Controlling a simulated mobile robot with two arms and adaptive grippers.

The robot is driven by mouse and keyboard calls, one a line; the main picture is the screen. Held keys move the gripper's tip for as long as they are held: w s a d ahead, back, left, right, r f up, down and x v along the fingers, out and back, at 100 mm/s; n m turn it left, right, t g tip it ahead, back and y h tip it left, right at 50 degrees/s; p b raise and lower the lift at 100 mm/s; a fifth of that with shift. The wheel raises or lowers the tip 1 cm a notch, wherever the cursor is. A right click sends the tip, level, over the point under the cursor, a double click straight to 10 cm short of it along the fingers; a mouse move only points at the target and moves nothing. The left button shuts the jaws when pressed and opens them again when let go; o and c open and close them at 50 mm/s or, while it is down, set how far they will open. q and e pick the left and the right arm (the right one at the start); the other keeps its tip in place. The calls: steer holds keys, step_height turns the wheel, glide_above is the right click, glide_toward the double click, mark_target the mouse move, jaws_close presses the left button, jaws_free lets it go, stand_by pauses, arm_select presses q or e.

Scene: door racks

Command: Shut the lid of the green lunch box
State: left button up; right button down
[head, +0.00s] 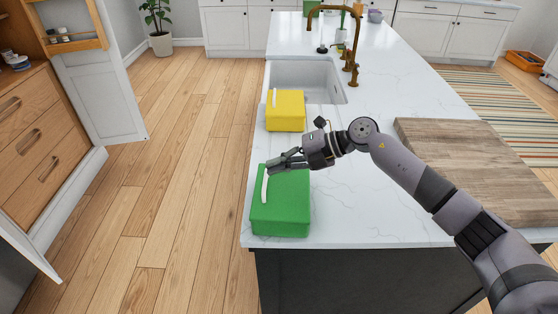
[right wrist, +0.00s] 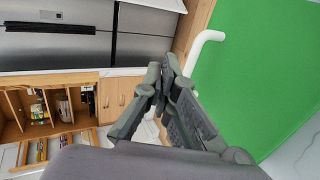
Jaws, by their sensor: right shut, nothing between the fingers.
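The green lunch box (head: 281,206) stands on the near left corner of the white counter, with a white handle (head: 264,184) along the left of its top. Its lid looks down flat on the box. My right gripper (head: 270,164) is over the far edge of the box, close to the handle's far end; I cannot tell whether it touches. Its fingers (right wrist: 161,78) are shut and empty in the right wrist view. There the green box (right wrist: 260,70) and its white handle (right wrist: 200,48) lie to the right of the fingers. My left gripper is not in view.
A yellow lunch box (head: 286,112) stands behind the green one, in front of the sink (head: 307,78) with its brass tap (head: 351,40). A wooden board (head: 480,165) lies on the counter at the right. The wooden floor at the left is clear beside an open cabinet door (head: 98,85).

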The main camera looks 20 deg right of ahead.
mark_target(269, 188)
steer(key=shift+w+a+f, duration=0.15)
steer(key=shift+a+f, duration=0.1)
steer(key=shift+f, duration=0.2)
steer(key=shift+w+f, duration=0.1)
steer(key=shift+f, duration=0.1)
steer(key=shift+w+a+f+b, duration=0.1)
steer(key=shift+a+f+b, duration=0.35)
steer(key=shift+f, duration=0.1)
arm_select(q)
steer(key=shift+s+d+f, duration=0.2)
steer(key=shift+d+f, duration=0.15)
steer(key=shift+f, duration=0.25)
arm_select(e)
steer(key=shift+w+a+f, duration=0.1)
steer(key=shift+a+f, duration=0.1)
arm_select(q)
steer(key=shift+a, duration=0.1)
